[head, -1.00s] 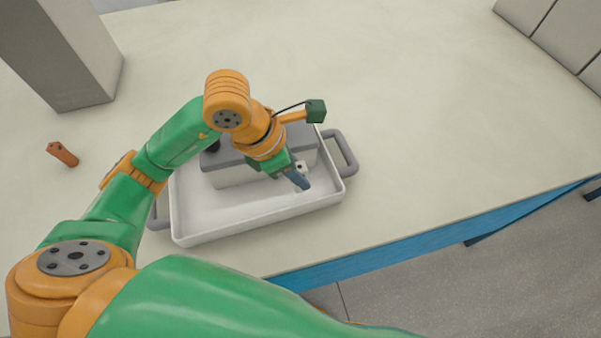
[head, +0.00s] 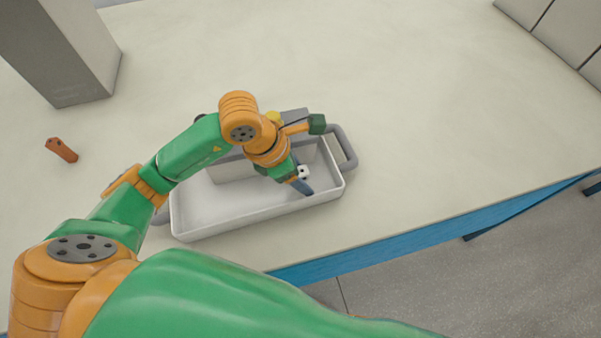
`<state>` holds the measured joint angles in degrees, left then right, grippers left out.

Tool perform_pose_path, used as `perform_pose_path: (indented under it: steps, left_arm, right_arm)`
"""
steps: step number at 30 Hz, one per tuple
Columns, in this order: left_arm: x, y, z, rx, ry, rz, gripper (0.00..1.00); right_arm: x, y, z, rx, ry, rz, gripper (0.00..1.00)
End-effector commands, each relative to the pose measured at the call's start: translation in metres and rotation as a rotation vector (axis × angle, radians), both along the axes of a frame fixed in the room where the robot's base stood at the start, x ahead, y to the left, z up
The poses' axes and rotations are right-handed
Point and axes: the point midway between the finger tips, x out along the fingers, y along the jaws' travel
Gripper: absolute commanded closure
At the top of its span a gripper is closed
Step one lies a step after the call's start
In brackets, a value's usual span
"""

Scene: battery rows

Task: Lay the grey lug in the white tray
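The white tray (head: 230,232) lies on the table near its front edge, with a grey handle at its right end. My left gripper (head: 304,187) reaches down inside the tray at its right end, fingers pointing down. The small, light grey lug (head: 303,172) with a dark hole shows at the fingers and appears held between them. I cannot see whether the lug touches the tray floor. My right gripper is not in view.
A dark grey block top (head: 294,114) shows behind my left arm, mostly hidden, by the tray's far side. A brown-orange lug (head: 61,150) lies left on the table. A tall grey block (head: 85,80) stands at the back left. The table right of the tray is clear.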

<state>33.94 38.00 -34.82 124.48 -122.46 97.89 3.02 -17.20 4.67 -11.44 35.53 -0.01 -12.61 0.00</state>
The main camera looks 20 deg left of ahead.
Motion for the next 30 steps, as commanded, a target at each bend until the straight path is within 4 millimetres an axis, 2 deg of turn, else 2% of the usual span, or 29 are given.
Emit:
perform_pose_path:
  steps: [4,7,15,19,23,30]
  left_arm:
    - [0.0,0.0,0.007,-0.001,0.001,0.001,0.41]
    - [-0.002,0.004,0.018,-0.001,-0.006,0.001,0.41]
    - [-0.017,0.026,0.081,0.0,-0.008,0.002,0.41]
    - [-0.024,0.033,0.104,0.001,-0.005,0.002,0.41]
    - [-0.027,0.037,0.114,0.0,-0.003,0.001,0.41]
    - [-0.028,0.037,0.115,0.0,0.0,0.0,0.41]
  right_arm:
    - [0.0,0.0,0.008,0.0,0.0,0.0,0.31]
    - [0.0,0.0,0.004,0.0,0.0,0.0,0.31]
    - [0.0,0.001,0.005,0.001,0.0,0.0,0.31]
    - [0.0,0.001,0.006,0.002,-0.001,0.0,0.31]
    - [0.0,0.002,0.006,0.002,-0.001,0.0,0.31]
    - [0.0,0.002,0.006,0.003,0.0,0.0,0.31]
